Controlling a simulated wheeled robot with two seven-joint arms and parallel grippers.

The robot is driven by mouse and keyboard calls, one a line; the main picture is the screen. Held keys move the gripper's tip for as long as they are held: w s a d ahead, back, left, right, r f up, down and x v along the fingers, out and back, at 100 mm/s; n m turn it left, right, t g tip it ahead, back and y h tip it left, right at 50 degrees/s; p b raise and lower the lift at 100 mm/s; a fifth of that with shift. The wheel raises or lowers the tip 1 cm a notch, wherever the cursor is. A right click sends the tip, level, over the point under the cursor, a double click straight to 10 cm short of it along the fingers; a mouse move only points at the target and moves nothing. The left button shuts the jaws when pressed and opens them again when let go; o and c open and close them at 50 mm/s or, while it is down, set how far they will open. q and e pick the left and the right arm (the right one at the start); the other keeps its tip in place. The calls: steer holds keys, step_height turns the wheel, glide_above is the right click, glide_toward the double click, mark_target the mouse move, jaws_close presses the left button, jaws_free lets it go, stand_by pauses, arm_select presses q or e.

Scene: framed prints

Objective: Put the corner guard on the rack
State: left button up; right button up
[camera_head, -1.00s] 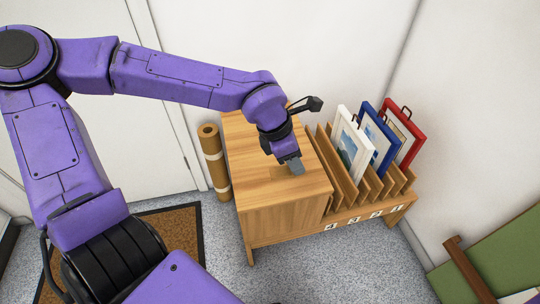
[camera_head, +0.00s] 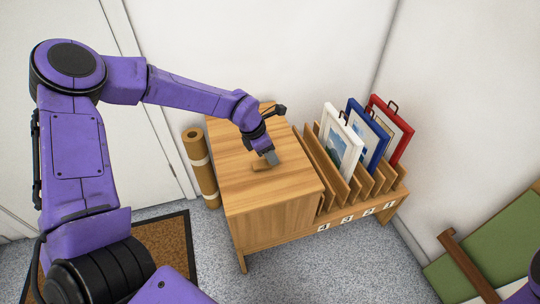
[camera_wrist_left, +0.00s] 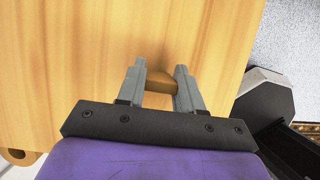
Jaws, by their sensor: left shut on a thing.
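The corner guard (camera_head: 262,166) is a small brown block on or just above the wooden cabinet top (camera_head: 238,185); I cannot tell whether it touches the top. My left gripper (camera_head: 270,157) is shut on it. In the left wrist view the guard (camera_wrist_left: 160,82) sits between the two grey fingers, its near part hidden. The wooden rack (camera_head: 340,213) stands to the right of the cabinet top, with upright dividers and numbered labels along its front. My right gripper is out of view; only a bit of my right arm shows at the right edge.
White (camera_head: 343,142), blue (camera_head: 370,135) and red (camera_head: 393,125) framed prints stand in the rack's slots. The left slots look empty. A brown roll (camera_head: 200,165) stands left of the cabinet. A green panel with a wooden bar (camera_head: 465,262) is at lower right.

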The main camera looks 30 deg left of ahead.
mark_target(255, 164)
arm_select(q)
steer(key=shift+f, duration=0.1)
steer(key=shift+f, duration=0.15)
steer(key=o, duration=1.1)
steer(key=p+v, duration=0.3)
steer(key=v, duration=0.9)
